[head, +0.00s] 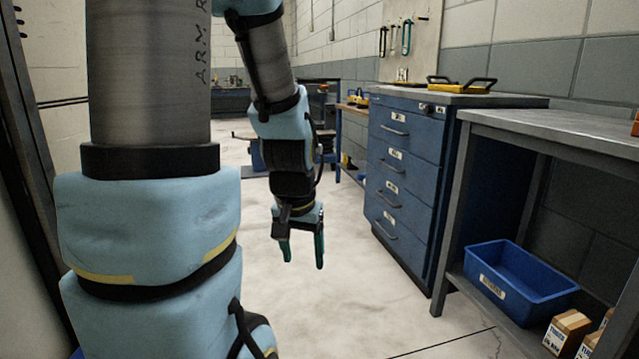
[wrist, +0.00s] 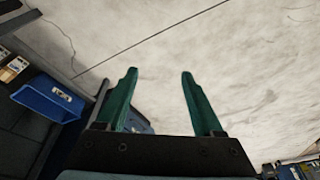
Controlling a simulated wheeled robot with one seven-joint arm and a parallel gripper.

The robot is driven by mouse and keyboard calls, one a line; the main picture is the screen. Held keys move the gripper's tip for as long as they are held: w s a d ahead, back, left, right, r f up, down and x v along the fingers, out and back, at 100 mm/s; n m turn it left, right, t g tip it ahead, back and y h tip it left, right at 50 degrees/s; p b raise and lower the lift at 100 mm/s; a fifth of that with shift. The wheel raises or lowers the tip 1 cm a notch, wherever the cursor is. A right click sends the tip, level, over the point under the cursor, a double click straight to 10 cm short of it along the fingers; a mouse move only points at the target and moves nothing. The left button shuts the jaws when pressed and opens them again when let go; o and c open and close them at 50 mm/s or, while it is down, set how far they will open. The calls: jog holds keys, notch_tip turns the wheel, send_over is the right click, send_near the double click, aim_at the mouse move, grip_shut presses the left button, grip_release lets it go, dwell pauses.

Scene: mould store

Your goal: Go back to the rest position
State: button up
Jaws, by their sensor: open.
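My gripper (head: 303,250) hangs in the middle of the head view, pointing down over bare floor. Its two green fingers are apart with nothing between them. In the wrist view the open gripper (wrist: 159,78) also shows empty, with only pale floor beyond its fingertips. My arm comes down from the top of the head view, and its large links hide much of the left side. My gripper is left of the blue drawer cabinet (head: 408,180) and apart from it.
A grey metal bench (head: 545,122) stands at the right, with a blue bin (head: 520,283) and small boxes (head: 567,332) on its lower shelf. A yellow tool with black handles (head: 461,86) lies on the cabinet. The pale floor (head: 345,290) around my gripper is clear.

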jog(key=s+a+n+g, duration=0.1)
jog(key=s+a+n, duration=0.1)
jog(key=s+a, duration=0.15)
notch_tip(320, 180, up, 30)
jog(key=w+p, duration=0.1)
jog(key=p, duration=2.9)
jog(key=shift+f, duration=0.15)
